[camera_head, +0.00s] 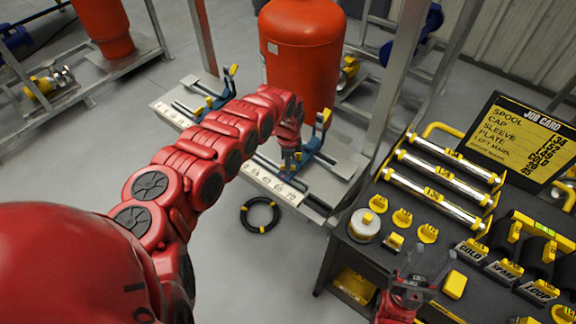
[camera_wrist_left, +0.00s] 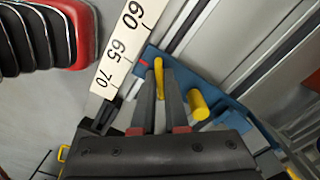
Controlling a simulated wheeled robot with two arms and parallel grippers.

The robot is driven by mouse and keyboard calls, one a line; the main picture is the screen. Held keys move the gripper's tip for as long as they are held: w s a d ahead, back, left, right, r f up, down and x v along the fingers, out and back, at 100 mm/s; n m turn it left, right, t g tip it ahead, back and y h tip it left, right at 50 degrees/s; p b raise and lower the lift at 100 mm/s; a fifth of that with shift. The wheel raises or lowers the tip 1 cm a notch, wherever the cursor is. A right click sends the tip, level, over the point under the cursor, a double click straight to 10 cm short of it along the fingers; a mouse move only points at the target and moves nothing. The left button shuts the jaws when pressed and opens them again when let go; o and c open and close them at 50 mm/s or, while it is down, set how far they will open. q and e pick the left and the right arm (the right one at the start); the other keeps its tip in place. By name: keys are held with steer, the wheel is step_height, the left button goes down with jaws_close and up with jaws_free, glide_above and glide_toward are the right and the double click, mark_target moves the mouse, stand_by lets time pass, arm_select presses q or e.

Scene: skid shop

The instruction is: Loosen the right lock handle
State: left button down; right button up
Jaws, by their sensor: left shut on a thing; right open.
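The right lock is a blue clamp (camera_head: 316,143) with a yellow tip on the skid's rail, and its blue base (camera_wrist_left: 240,125) fills the middle of the left wrist view. My left gripper (camera_head: 291,160) reaches down beside it. In the left wrist view its fingers (camera_wrist_left: 160,98) are shut on a slim yellow lock handle (camera_wrist_left: 158,70), whose end shows between the fingertips. A thicker yellow peg (camera_wrist_left: 197,102) stands just right of the fingers, apart from the handle. My right gripper (camera_head: 424,266) is open and empty above the dark bench.
A number scale (camera_head: 262,182) runs along the skid's front edge, showing 60, 65 and 70 near the clamp. A red tank (camera_head: 300,55) stands behind. A second blue clamp (camera_head: 215,97) is further left. A black ring (camera_head: 246,221) lies on the floor. The bench (camera_head: 350,262) holds several parts.

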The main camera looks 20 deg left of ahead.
arm_select(q)
steer(key=shift+m+b, duration=0.35)
steer(key=shift+m, duration=1.35)
steer(key=shift+f+m+b, duration=0.1)
steer(key=shift+m+b, duration=0.35)
steer(key=shift+m, duration=1.25)
